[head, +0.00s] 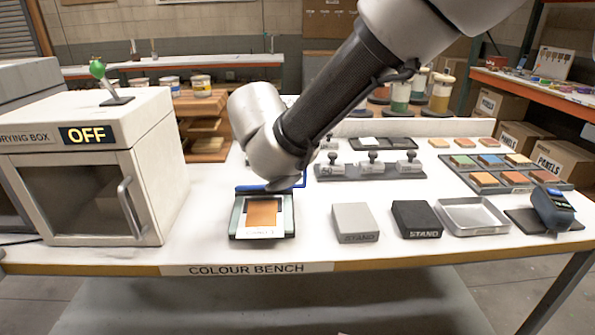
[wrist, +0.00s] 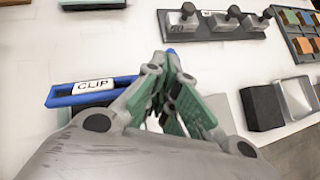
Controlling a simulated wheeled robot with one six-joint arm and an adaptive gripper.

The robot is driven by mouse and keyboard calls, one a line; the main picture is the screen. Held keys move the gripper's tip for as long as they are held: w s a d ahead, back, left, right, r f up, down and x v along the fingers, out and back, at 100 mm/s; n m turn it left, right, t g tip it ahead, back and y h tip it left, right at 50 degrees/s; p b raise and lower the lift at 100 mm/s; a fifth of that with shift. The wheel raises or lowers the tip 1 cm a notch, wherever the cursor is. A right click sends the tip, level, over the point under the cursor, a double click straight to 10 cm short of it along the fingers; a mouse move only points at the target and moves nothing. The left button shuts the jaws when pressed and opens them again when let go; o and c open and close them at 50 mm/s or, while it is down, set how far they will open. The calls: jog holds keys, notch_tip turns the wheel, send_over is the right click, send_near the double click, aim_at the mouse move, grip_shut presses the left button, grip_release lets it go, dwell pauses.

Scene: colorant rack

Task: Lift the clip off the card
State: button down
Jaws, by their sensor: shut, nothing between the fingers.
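The card (head: 263,213), orange-brown on a white backing, lies in a dark-edged holder (head: 235,225) near the front of the bench. The blue clip (head: 250,188) lies along the holder's back edge, partly hidden by my arm. It also shows in the wrist view (wrist: 60,98), with a white CLIP label, left of my fingers. My gripper (wrist: 167,62) is shut and empty, its green-padded fingers converging at the tips. A small blue bit shows just beyond the tips; I cannot tell whether they touch it. My arm hides the fingers in the head view.
A drying box (head: 85,195) marked OFF stands at the left. Grey (head: 355,222) and black (head: 416,219) stands and a metal tray (head: 472,215) sit to the right. A rack of knobbed weights (head: 370,171) is behind them. Bare bench lies between box and holder.

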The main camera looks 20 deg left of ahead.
jog(key=shift+w+a+r+n+g+h, duration=0.1)
jog(key=shift+w+a+g+h, duration=0.2)
jog(key=shift+w+g, duration=0.55)
jog(key=shift+w+a+r+n+g+h, duration=0.15)
jog(key=shift+w+a+g, duration=0.15)
jog(key=shift+w+g, duration=0.5)
jog(key=shift+w+a+r+n+g+h, duration=0.1)
jog(key=shift+w+a+g+h, duration=0.2)
jog(key=shift+w+g, duration=0.55)
jog(key=shift+w+f+g, duration=0.1)
jog(key=shift+f+g, duration=0.05)
jog(key=shift+g, duration=0.25)
jog(key=shift+w+a+f, duration=0.15)
jog(key=shift+w+a, duration=0.15)
jog(key=shift+w, duration=0.4)
jog(key=shift+w+a+f, duration=0.1)
jog(key=shift+w+a, duration=0.15)
jog(key=shift+w, duration=0.4)
dwell(0.4)
